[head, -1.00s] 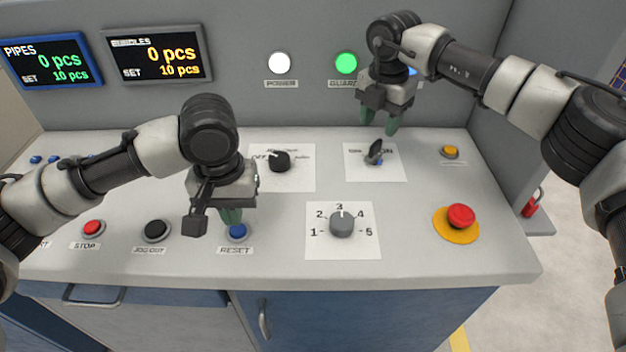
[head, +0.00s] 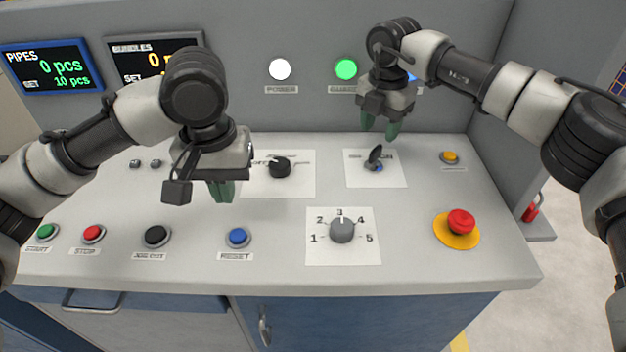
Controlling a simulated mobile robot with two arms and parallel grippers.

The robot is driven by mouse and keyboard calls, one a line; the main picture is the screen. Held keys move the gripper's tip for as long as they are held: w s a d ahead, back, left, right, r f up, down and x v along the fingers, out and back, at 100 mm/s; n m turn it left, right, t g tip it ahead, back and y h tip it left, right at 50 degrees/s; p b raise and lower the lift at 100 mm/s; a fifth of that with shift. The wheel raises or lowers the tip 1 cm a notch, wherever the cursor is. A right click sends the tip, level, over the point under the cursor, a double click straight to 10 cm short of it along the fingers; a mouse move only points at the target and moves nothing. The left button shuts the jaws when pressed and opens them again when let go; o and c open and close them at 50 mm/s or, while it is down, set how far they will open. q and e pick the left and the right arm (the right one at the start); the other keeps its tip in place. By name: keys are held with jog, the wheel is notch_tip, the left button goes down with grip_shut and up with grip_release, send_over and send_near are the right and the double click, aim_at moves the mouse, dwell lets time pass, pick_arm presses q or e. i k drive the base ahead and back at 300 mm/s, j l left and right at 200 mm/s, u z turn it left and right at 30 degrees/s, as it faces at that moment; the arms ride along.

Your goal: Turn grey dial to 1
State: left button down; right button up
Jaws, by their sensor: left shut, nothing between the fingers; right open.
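The grey dial (head: 342,231) sits on a white plate (head: 316,254) marked 1 to 5, at the front middle right of the console. Its white pointer mark is at 3. My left gripper (head: 221,193) is shut and empty. It hangs above the console, left of and behind the dial, clear of the dial. My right gripper (head: 378,132) is open and empty. It points down behind the key switch (head: 376,154), further back than the dial.
A black knob (head: 280,167) is right of my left gripper. The blue reset button (head: 238,237) lies left of the dial, and a red emergency button (head: 461,221) lies right of it. Lit white (head: 280,69) and green (head: 346,69) lamps are on the back panel.

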aim_at(342, 229)
jog(key=k, duration=1.5)
